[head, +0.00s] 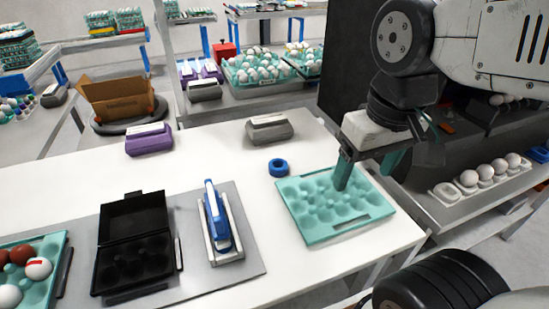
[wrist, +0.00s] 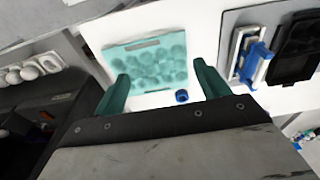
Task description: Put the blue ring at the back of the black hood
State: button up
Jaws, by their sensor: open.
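The blue ring (head: 278,167) lies flat on the white table, just beyond the left corner of the teal egg tray (head: 300,228). In the wrist view the ring (wrist: 181,96) shows between my fingers, nearer the right one. My gripper (head: 368,166) is open and empty above the tray, to the right of the ring and apart from it. A large black housing (head: 347,65), seemingly the black hood, stands behind the table at the right. My arm covers part of it, and its back is hidden. Dark housing also shows at the left of the wrist view (wrist: 50,125).
A conveyor (head: 455,208) with several white eggs runs at the right. A grey carton (head: 269,128) and a purple carton (head: 149,140) stand at the table's back. A blue stapler-like tool (head: 216,218) and an open black carton (head: 135,240) lie on a grey mat.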

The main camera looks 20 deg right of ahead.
jog(key=w+a+f+n, duration=0.1)
jog(key=w+f+n, duration=0.1)
jog(key=w, duration=1.1)
jog(key=n+g, duration=0.1)
jog(key=n, duration=0.1)
send_near(278, 162)
jog(key=s, duration=0.1)
jog(key=f, duration=0.9)
jog(key=shift+s+a, duration=0.15)
jog(key=shift+a, duration=0.15)
jog(key=c, duration=1.1)
jog(key=shift+c, duration=0.2)
jog(key=shift+r, duration=0.2)
